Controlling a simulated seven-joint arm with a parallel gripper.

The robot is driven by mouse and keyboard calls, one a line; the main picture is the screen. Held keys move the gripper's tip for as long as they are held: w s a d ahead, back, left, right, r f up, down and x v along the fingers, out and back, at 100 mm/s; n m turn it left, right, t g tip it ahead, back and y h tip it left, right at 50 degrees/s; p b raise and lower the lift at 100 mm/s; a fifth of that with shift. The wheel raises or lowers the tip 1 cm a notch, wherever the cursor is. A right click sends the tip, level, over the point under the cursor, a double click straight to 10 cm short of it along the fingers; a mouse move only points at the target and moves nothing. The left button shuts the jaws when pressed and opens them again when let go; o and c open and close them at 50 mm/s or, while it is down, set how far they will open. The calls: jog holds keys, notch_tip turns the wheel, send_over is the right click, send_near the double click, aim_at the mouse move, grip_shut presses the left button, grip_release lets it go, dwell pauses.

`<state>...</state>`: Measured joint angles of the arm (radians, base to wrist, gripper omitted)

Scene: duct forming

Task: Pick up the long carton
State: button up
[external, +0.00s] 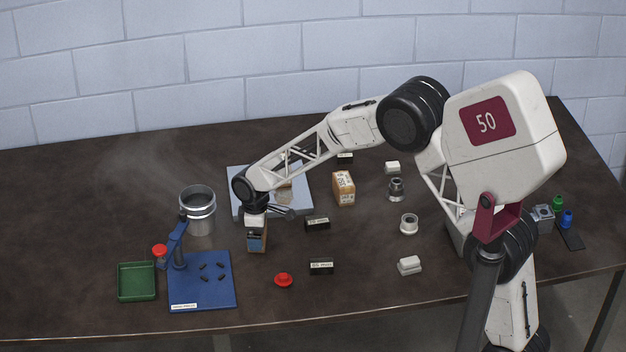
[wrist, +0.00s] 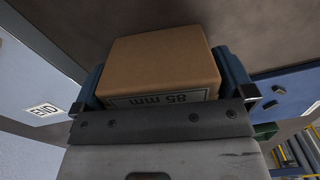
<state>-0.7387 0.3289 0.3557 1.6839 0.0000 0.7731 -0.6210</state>
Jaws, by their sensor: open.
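A brown carton (wrist: 160,60) with a white label reading "85 mm" fills the space between the two blue fingers of my gripper (wrist: 163,82) in the wrist view. The fingers stand on either side of it and are open. In the external view my gripper (external: 256,243) is low over the table, left of centre, around this carton, which is mostly hidden there. Another brown carton (external: 344,188) with white labels stands on the table to the right, apart from my gripper. I cannot tell from the pictures which carton is longer.
A grey plate (external: 299,200) lies behind my gripper. A metal cylinder (external: 198,212), a blue base with a clamp (external: 222,291) and a green tray (external: 137,282) are to the left. A black block (external: 317,224) and a red knob (external: 284,280) are close by on the right and front.

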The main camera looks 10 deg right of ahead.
dwell(0.5)
jog(key=c, duration=1)
jog(key=shift+r, duration=0.2)
jog(key=shift+r, duration=1.4)
jog(key=shift+s+d+r, duration=0.15)
jog(key=shift+r, duration=0.1)
jog(key=s+d, duration=0.3)
jog(key=s, duration=0.1)
jog(key=s+d+r, duration=0.1)
jog(key=s+d, duration=0.6)
jog(key=shift+s+d+r, duration=0.1)
jog(key=shift+s+r, duration=0.05)
jog(key=shift+s, duration=0.2)
